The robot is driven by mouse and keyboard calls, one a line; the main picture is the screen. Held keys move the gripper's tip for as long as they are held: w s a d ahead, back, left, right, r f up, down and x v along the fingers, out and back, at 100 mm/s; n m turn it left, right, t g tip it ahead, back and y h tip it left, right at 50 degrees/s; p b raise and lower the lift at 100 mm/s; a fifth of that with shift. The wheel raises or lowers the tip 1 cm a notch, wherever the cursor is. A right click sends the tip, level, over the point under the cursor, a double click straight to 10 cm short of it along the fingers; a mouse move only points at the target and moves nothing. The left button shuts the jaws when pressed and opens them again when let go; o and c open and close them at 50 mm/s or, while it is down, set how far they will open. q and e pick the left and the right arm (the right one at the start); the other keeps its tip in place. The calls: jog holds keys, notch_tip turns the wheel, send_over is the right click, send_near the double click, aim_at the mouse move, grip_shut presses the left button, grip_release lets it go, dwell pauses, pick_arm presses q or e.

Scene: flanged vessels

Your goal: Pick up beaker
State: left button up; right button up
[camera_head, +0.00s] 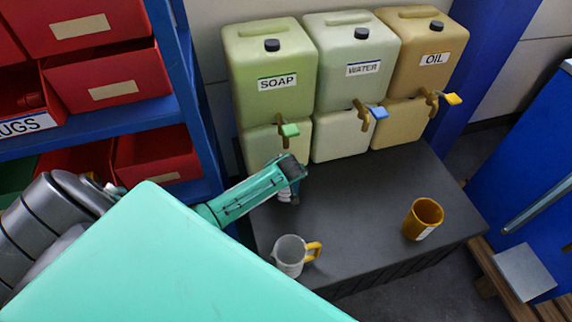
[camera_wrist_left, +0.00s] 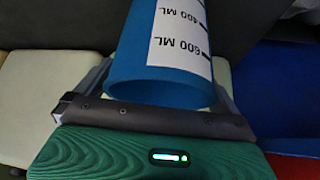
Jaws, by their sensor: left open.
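A blue beaker (camera_wrist_left: 170,85) with a white label marked in ML fills the middle of the left wrist view, between the two fingers of my left gripper (camera_wrist_left: 160,85). The fingers stand apart, one on each side of it; whether they touch it cannot be told. In the head view my left gripper (camera_head: 290,175) is above the back left of the dark table, and mostly hides a labelled vessel under it. A clear beaker with a yellow handle (camera_head: 289,257) stands at the table's front left. An orange beaker (camera_head: 422,218) with a white label stands at the right.
The dark table (camera_head: 350,210) is clear in its middle. Soap (camera_head: 270,90), water (camera_head: 358,80) and oil (camera_head: 425,60) containers with taps stand along its back. Red bins (camera_head: 105,80) on a blue shelf are at the left. A wooden pallet (camera_head: 500,285) lies at the right.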

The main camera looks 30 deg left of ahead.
pick_arm(q)
jog(key=c, duration=1.2)
